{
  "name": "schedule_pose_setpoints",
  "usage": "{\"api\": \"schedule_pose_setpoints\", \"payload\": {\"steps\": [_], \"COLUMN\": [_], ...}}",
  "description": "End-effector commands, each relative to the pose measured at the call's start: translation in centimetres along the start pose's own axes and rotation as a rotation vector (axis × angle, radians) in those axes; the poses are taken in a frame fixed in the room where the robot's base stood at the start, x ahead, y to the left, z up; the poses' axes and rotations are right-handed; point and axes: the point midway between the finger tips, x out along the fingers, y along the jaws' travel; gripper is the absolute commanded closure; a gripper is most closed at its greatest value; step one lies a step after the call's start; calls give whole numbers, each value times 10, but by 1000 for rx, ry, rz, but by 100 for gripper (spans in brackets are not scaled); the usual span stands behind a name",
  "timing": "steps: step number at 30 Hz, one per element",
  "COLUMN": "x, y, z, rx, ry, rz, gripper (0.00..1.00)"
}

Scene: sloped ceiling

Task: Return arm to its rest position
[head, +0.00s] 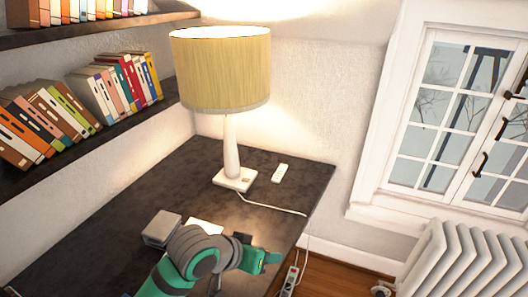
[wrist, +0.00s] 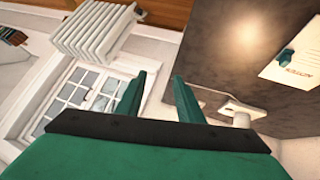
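My teal and grey arm (head: 205,255) reaches over the front part of the dark desk (head: 120,215) in the head view. My gripper (head: 268,260) is near the desk's right edge, pointing right. In the wrist view my gripper (wrist: 160,85) has its two teal fingers apart, with nothing between them. The fingers point toward the window and radiator side of the room. Part of the desk around the arm is hidden by it in the head view.
A lit lamp (head: 220,70) stands at the back of the desk, beside a white remote-like object (head: 281,172). A grey box (head: 162,228) and white paper (head: 205,226) lie near my arm. Shelves of books (head: 120,85) overhang the left. A radiator (head: 470,262) stands right.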

Motion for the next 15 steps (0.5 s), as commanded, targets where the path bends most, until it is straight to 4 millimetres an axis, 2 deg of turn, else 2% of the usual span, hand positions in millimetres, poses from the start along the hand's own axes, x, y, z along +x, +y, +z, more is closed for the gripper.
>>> {"api": "schedule_pose_setpoints", "payload": {"steps": [1,6,9,15], "x": [7,16,16,12], "y": [16,54,71,93], "z": [-17,-66,-90,-121], "rx": [-1,-18,-44,-116], "ry": [69,288,409,619], "rz": [41,137,183,247], "gripper": [66,66,66,66]}}
